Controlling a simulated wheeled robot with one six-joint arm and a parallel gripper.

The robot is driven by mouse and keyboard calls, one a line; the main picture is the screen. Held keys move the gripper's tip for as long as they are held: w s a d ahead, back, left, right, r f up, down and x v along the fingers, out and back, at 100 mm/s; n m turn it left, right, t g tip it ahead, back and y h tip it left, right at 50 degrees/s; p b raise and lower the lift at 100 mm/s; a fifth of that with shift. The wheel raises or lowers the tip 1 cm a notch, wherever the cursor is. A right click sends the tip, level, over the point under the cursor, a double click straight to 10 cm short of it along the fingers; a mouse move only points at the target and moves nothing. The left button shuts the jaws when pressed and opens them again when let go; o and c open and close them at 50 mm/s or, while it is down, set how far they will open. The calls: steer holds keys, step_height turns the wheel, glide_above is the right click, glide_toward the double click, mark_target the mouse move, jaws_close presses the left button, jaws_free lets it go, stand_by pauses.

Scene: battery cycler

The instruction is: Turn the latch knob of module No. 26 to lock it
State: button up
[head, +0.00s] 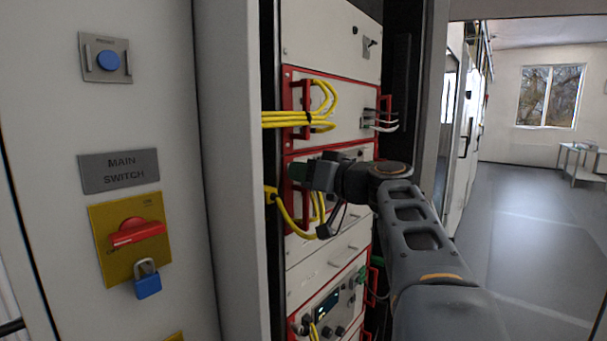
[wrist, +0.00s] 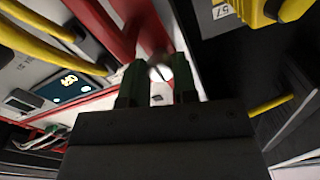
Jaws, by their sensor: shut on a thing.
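My gripper (head: 293,172) is at the left red edge of a red-framed module (head: 303,222) in the rack. In the wrist view my gripper (wrist: 158,88) has its two green fingers on either side of a small, round, metallic latch knob (wrist: 160,70), shut on it. The knob sits on the light panel beside the red frame (wrist: 118,30). A bright slot-like mark shows on its face; its exact angle is hard to tell. In the head view the gripper hides the knob. No number 26 is readable in either view.
Yellow cables (head: 298,121) loop from the module above; another yellow cable (head: 283,212) hangs just below my gripper. A grey cabinet wall with a red main switch (head: 137,231) and blue padlock (head: 147,286) stands to the left. The floor (head: 530,230) at right is clear.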

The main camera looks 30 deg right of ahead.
steer(key=o, duration=0.9)
steer(key=shift+b+v, duration=1.85)
steer(key=shift+v, duration=5.05)
